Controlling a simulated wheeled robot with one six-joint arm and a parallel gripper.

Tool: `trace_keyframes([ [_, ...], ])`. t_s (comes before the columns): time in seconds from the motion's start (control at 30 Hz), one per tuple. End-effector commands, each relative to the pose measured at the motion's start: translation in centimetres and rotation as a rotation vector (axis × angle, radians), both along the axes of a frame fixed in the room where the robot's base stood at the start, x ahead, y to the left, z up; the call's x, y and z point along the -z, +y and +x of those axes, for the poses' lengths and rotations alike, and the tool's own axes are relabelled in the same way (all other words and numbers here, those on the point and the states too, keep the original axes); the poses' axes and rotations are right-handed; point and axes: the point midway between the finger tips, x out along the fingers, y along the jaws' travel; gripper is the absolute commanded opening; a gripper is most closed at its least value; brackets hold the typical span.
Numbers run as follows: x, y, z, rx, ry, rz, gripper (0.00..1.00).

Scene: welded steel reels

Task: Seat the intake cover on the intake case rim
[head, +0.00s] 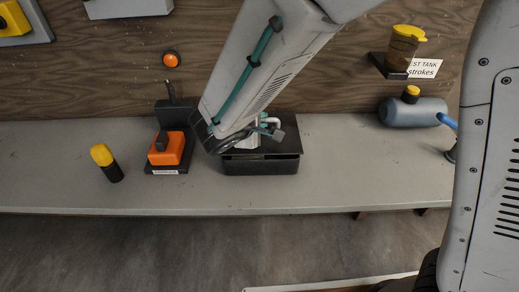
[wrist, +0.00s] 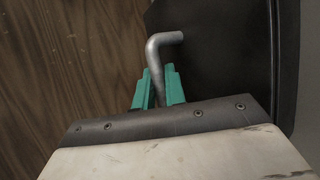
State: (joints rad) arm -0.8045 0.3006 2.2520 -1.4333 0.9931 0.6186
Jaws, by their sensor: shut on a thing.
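The dark intake cover (head: 287,137) is at the top of the black intake case (head: 262,167) on the bench in the head view. A thin dark gap shows between cover and case at the front, so I cannot tell whether the cover touches the rim. In the wrist view the cover (wrist: 225,60) is a dark plate with a bent grey handle (wrist: 165,39). My gripper (wrist: 158,80) has its green fingers shut around the handle's stem. In the head view my gripper (head: 266,126) is over the case, and my arm hides the cover's back left part.
A grey-blue tank (head: 415,112) lies far right, below a yellow-lidded cup (head: 403,46) on a wall shelf. Bench right of the case is clear.

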Motion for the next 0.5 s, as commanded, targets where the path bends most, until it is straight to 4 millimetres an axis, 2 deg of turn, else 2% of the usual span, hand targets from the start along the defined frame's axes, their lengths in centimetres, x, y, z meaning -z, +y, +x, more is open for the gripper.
trace_keyframes([
  [0.5,0.79,0.01,0.01,0.0,0.0,0.0,0.0],
])
